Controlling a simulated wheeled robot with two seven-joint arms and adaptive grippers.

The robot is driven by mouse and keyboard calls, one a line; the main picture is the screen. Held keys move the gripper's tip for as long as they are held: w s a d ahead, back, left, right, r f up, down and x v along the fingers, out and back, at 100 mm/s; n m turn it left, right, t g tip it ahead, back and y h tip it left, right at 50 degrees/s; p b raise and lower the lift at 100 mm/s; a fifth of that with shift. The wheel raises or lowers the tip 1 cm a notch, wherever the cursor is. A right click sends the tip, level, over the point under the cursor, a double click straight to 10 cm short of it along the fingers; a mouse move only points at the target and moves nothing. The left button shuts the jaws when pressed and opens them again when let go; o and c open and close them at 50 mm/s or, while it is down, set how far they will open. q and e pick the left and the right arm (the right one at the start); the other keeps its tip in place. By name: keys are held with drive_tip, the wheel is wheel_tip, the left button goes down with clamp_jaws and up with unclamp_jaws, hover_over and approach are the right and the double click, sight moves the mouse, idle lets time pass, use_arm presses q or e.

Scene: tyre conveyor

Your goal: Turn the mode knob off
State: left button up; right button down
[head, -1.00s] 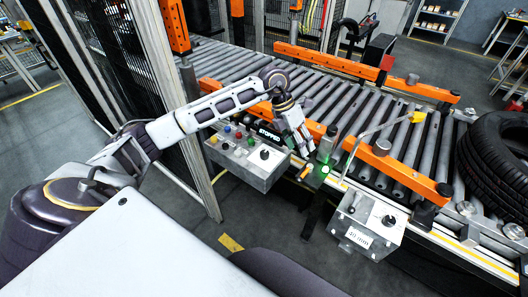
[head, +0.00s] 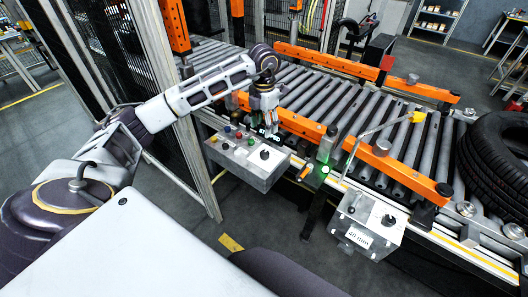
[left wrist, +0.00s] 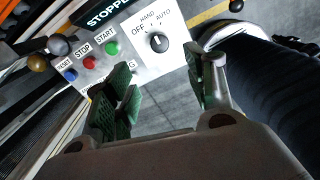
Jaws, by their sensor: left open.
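The mode knob (head: 264,154) is a round black knob on the grey control box (head: 238,172). In the left wrist view the knob (left wrist: 158,42) sits on a white plate marked OFF, HAND and AUTO. Its white mark seems to point up towards HAND, though it is small. My left gripper (head: 267,128) is open and empty behind the box's top face in the head view. In the left wrist view its green-padded fingers (left wrist: 165,88) are spread, with the knob beyond the gap between them and not touched. My right gripper is not in view.
Red, blue and green buttons (left wrist: 112,47) sit beside the knob, with a display (left wrist: 105,12) beginning "STOPP". A roller conveyor (head: 330,105) with orange rails runs behind. A second box (head: 370,225) and a tyre (head: 495,165) are on the right.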

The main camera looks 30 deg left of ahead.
sight(264, 153)
use_arm(q)
drive_tip(key=shift+f+p, duration=1.1)
drive_tip(key=shift+f, duration=5.7)
drive_tip(key=shift+c, duration=0.3)
drive_tip(key=c, duration=1)
